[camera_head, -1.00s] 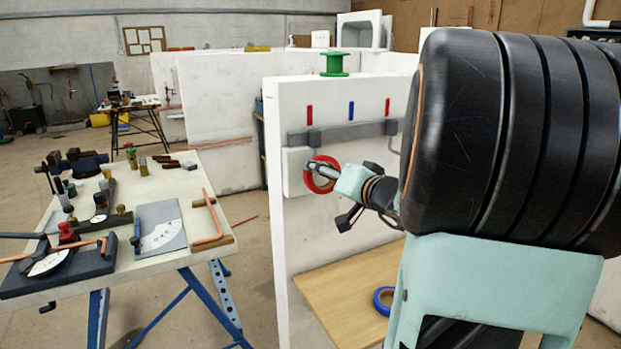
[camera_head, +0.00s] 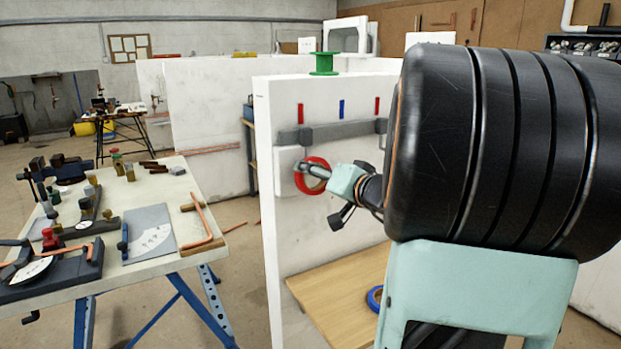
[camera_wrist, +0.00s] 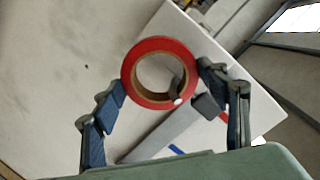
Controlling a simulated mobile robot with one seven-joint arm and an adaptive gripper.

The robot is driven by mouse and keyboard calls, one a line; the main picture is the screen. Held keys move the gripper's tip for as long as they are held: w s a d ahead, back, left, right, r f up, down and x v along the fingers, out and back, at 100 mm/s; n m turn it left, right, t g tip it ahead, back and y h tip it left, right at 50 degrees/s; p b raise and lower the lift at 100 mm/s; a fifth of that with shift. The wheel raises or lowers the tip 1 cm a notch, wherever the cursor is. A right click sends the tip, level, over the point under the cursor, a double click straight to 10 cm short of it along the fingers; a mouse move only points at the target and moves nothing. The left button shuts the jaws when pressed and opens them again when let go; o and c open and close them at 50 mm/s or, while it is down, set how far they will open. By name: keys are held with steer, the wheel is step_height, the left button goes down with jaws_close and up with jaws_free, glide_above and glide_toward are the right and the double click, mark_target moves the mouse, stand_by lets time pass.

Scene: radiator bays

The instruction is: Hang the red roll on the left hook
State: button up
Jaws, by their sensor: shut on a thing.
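The red roll (camera_head: 298,181), a ring with a brown core, is upright in front of the white panel, just below the left end of the grey rail. My gripper (camera_head: 316,171) is shut on it. In the wrist view my gripper (camera_wrist: 162,80) has one finger on each side of the roll (camera_wrist: 160,45). The left hook (camera_wrist: 178,90), dark with a pale tip, shows in the lower right of the roll's hole. I cannot tell whether it passes through the hole or lies behind it. In the head view the hook is mostly hidden.
The grey rail (camera_head: 345,132) has red, blue and red marks above it. A blue roll (camera_head: 374,299) lies on the wooden shelf (camera_head: 335,290) below. A green spool (camera_head: 324,64) stands on the panel's top. A cluttered workbench (camera_head: 165,255) stands left, with floor between.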

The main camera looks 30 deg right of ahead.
steer(key=o, duration=1.2)
steer(key=shift+o, duration=0.2)
steer(key=shift+s, duration=0.1)
